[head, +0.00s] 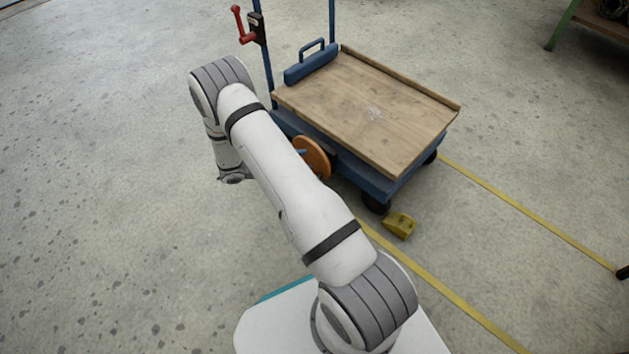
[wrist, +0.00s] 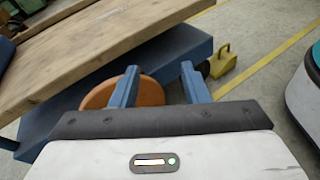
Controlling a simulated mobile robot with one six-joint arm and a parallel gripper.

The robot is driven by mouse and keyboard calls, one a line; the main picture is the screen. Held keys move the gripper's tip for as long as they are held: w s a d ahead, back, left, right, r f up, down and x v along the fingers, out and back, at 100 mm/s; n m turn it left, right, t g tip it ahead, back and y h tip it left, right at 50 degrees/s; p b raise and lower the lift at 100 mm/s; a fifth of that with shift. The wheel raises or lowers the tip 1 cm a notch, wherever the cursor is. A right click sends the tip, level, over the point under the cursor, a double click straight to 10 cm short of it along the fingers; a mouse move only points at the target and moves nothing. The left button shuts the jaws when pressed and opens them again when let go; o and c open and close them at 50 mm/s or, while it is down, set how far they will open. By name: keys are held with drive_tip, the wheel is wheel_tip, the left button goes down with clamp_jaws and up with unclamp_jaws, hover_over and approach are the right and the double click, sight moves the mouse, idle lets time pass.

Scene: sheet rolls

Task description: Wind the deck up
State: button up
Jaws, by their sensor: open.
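A cart with a wooden deck (head: 375,110) on a blue frame stands ahead of my arm in the head view. An orange round disc (head: 316,160) is on the cart's near side, partly behind my arm. A red crank handle (head: 239,23) sits on a blue upright at the cart's left end. In the wrist view my gripper (wrist: 158,72) is open, with two blue fingers apart and nothing held. The orange disc (wrist: 150,93) shows behind and between the fingers; I cannot tell whether they touch it. The deck (wrist: 90,45) is above it.
A yellow wheel chock (head: 399,225) lies on the floor by the cart's near wheel (head: 376,205). A blue handled block (head: 311,65) is at the deck's left end. A green-legged table (head: 565,22) stands far right. Floor at left is clear.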

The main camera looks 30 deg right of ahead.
wheel_tip(320, 180, down, 18)
drive_tip(key=a+r+n+t+h, duration=0.1)
drive_tip(key=n+t+h, duration=0.1)
drive_tip(key=n+t, duration=0.6)
drive_tip(key=b+x, duration=0.1)
drive_tip(key=x, duration=0.2)
drive_tip(key=f+b+x, duration=0.1)
drive_tip(key=x, duration=0.2)
drive_tip(key=shift+f, duration=0.1)
drive_tip(key=shift+w+d, duration=0.25)
drive_tip(key=shift+d, duration=0.35)
drive_tip(key=shift+c, duration=0.4)
drive_tip(key=shift+s, duration=0.1)
drive_tip(key=c, duration=0.8)
drive_tip(key=shift+s, duration=0.1)
clamp_jaws()
